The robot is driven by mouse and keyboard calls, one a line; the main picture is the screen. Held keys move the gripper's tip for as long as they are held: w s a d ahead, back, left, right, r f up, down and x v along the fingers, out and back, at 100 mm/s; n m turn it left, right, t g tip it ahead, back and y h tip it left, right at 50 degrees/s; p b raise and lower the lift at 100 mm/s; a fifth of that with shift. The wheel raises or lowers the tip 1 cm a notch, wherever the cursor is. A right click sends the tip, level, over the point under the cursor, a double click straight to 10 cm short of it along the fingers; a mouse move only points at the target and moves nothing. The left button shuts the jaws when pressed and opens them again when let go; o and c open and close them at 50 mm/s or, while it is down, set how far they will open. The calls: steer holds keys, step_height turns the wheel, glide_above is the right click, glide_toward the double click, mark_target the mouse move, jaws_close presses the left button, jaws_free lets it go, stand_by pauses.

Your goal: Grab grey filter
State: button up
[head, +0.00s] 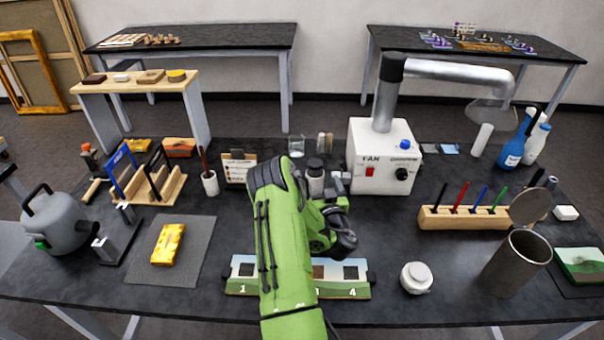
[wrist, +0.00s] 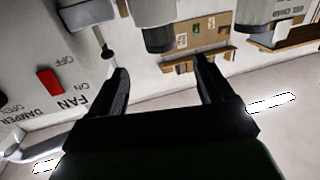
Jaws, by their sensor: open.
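I cannot tell for certain which thing is the grey filter. In the wrist view, which is upside down, a pale grey cylinder with a dark rim (wrist: 153,22) is at the top, beyond the fingertips. A second grey cylinder (wrist: 256,12) is to its right, cut off by the frame. My gripper (wrist: 163,65) is open with nothing between its fingers. My arm largely hides it in the head view.
The white fan box (head: 384,155) stands close by and fills the left of the wrist view (wrist: 40,60). A numbered strip (head: 243,270) lies under my arm. A white jar (head: 416,278), a pen block (head: 465,218) and a metal bin (head: 515,263) are to the right.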

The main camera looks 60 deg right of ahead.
mark_target(317, 168)
steer(key=p+x, duration=0.2)
steer(key=x, duration=0.8)
steer(key=shift+w, duration=0.2)
steer(key=shift+s, duration=0.1)
steer(key=c, duration=1.3)
